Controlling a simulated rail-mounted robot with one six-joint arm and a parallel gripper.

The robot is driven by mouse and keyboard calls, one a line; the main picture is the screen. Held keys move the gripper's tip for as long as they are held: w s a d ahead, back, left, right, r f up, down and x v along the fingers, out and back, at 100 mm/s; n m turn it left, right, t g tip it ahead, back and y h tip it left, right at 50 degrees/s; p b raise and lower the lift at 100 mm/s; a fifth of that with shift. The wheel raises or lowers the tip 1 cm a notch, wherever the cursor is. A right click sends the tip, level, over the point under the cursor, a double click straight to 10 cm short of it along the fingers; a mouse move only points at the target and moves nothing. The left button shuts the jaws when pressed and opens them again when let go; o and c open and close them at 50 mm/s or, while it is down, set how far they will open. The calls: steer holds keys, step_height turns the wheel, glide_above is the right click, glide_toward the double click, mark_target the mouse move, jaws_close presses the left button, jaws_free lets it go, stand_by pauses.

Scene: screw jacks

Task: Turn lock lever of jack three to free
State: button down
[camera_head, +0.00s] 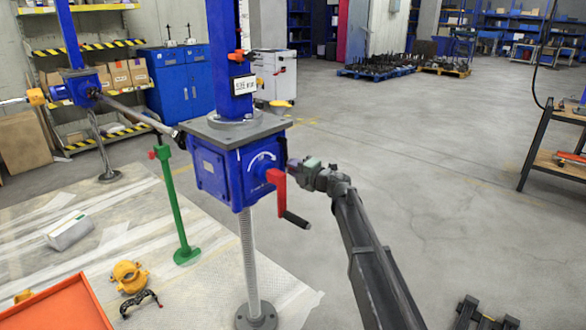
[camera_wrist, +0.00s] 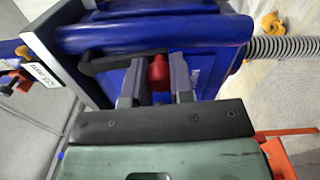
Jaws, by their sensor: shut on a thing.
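A blue screw jack (camera_head: 222,172) stands in the middle of the head view, with a grey top plate and a blue column. The label (camera_head: 244,84) on its column is too small to read surely. My gripper (camera_head: 297,166) is at the right side of its gearbox. In the wrist view my two grey fingers (camera_wrist: 158,80) are closed on the red knob (camera_wrist: 158,72) of a lock lever, close against the blue housing (camera_wrist: 215,40). A dark curved bar (camera_wrist: 110,62) runs beside the knob. In the head view my gripper hides the knob.
A red crank (camera_head: 276,180) with a black grip (camera_head: 296,219) hangs just left of and below my gripper. A green stand (camera_head: 176,205) and a yellow part (camera_head: 128,276) are at left. A dark bracket (camera_head: 480,315) lies front right. The floor at right is mostly clear.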

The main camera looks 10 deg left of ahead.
steer(key=c, duration=1)
jaws_free()
steer(key=v, duration=1.1)
steer(key=shift+f, duration=0.1)
